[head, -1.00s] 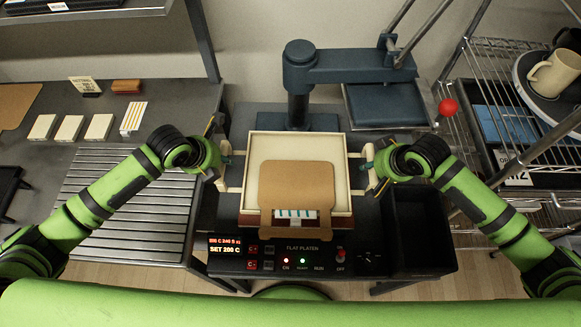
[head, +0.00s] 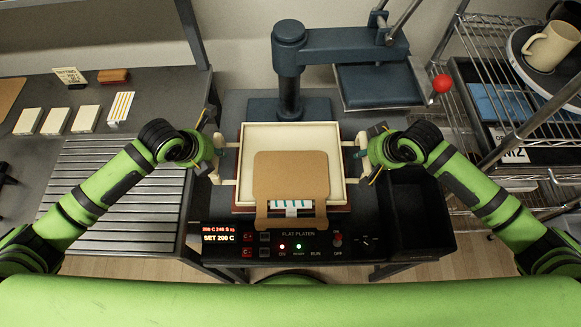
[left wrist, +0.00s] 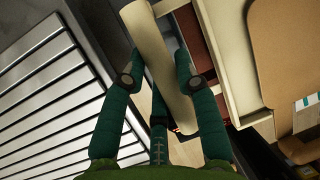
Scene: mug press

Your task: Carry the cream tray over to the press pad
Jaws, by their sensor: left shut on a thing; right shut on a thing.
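The cream tray (head: 337,137) is over the flat press at the middle of the head view, and a red-brown surface shows just below its front edge. I cannot tell whether the tray touches it. My right gripper (head: 363,157) is shut on the right handle. The press pad (left wrist: 199,65) shows as a red-brown strip beside the tray.
The blue press arm (head: 350,45) with its square plate (head: 378,85) is swung to the back right. A black bin (head: 422,210) stands right of the press. A slatted rack (head: 105,195) and several white blocks (head: 56,121) are on the left counter. A wire shelf stands at right.

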